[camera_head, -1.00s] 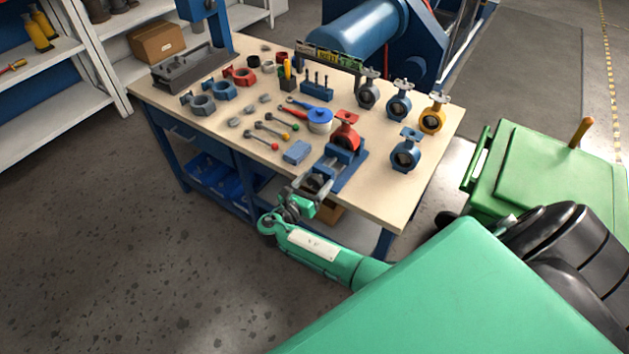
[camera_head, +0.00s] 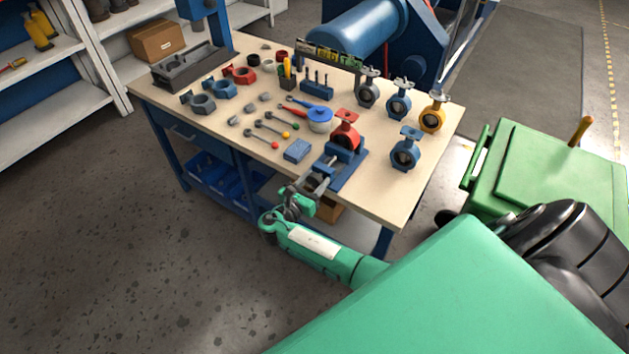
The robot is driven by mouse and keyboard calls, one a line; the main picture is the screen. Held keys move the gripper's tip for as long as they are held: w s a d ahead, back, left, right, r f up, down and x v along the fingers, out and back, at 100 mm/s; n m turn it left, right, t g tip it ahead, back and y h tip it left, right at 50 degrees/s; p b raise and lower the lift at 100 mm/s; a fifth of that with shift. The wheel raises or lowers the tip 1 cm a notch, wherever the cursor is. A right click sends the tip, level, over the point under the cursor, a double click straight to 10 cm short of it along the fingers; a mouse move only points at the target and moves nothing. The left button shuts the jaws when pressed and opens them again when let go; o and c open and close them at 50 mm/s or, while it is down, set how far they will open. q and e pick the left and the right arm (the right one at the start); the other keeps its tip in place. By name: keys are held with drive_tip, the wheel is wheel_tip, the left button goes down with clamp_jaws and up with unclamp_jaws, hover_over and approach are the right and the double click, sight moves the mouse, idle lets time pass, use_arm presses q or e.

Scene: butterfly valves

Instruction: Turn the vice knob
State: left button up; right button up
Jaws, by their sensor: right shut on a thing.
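The blue vice (camera_head: 347,168) stands at the front edge of the workbench, with a red butterfly valve (camera_head: 345,132) upright in its jaws. The vice's knob end points toward me, over the bench's front edge. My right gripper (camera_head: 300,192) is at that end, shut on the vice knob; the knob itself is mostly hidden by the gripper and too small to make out. My right arm, green, reaches in from the lower right. My left gripper is not in view.
More valves, blue (camera_head: 405,152) and yellow (camera_head: 433,114), stand at the bench's right. Wrenches, a blue-lidded pot (camera_head: 319,117) and a blue block (camera_head: 297,150) lie left of the vice. A green cart (camera_head: 552,180) stands right of the bench.

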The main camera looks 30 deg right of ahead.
drive_tip(key=o, duration=1)
drive_tip(key=b+v, duration=0.2)
drive_tip(key=v, duration=1.2)
